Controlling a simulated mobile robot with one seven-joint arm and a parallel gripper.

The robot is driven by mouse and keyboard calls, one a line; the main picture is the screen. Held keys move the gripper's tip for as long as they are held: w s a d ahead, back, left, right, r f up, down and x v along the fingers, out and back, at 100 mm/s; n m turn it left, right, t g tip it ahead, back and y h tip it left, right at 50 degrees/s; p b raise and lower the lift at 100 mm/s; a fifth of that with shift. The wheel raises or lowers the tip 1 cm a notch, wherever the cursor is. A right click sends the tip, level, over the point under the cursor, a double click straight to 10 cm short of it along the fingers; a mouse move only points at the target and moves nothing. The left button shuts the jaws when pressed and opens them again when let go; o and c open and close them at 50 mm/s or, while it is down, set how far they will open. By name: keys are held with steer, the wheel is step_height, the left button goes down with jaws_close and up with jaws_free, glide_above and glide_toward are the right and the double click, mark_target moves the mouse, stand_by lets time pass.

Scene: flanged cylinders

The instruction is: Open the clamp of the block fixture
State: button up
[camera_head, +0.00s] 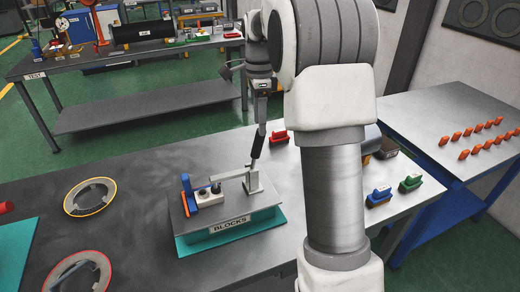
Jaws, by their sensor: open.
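The block fixture is a grey box labelled BLOCKS (228,223) on a teal mat near the middle of the bench. Its clamp (252,182) stands on the right of the top plate. The clamp's grey bar reaches left toward a pale block with dark knobs (208,194). The clamp's black handle (257,146) points steeply up, leaning slightly right. My gripper (261,118) hangs from above at the handle's upper end, open. The fingers are small and partly merge with the handle, so I cannot tell if they touch it.
A blue upright piece (188,192) stands at the fixture's left end. Two slotted rings (90,196) lie on the bench at left. Red (278,137), blue (378,197) and green (410,184) small pieces lie around my arm, which hides part of the bench.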

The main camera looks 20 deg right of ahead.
mark_target(260, 148)
steer(key=f, duration=0.9)
steer(key=shift+s+f, duration=0.2)
steer(key=shift+f, duration=0.05)
jaws_close()
steer(key=shift+r, duration=0.1)
stand_by(0.8)
